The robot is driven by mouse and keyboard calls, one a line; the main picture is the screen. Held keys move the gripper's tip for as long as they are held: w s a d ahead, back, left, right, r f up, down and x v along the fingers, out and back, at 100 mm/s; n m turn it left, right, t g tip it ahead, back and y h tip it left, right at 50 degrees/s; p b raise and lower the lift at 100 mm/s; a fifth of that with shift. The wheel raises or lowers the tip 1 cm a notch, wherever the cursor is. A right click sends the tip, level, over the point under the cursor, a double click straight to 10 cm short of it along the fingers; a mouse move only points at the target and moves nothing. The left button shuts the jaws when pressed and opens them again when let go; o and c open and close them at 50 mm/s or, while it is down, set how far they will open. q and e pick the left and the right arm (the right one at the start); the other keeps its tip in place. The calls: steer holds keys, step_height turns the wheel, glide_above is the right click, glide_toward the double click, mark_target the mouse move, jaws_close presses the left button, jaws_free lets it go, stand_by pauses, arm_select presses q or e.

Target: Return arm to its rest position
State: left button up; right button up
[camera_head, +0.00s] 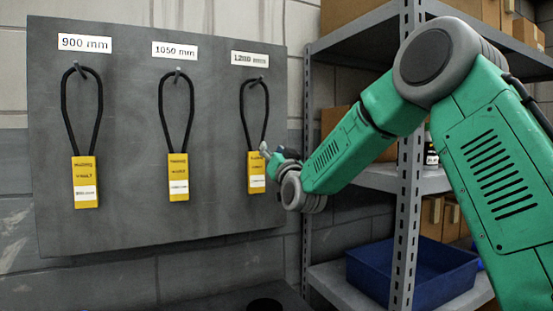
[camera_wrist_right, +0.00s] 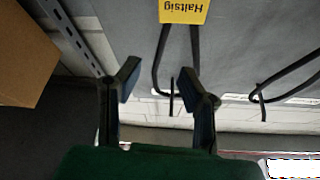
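My right arm (camera_head: 350,150) is green and reaches in from the right in the head view. Its right gripper (camera_head: 268,154) is small there, by the right-hand yellow tag (camera_head: 256,172), which hangs from a black loop on a hook. In the right wrist view, the right gripper (camera_wrist_right: 163,84) has its two fingers spread apart with nothing gripped between them. A yellow tag (camera_wrist_right: 185,11) and its black loop show upside down beyond the fingers. Whether a finger touches the loop I cannot tell. My left gripper is in neither view.
The grey board (camera_head: 125,120) also holds a left tag (camera_head: 85,182) and a middle tag (camera_head: 178,177) on loops, under white length labels. A metal shelf (camera_head: 409,160) with cardboard boxes and a blue bin (camera_head: 425,272) stands at right, behind my arm.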

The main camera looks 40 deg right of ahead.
steer(key=shift+v, duration=2.25)
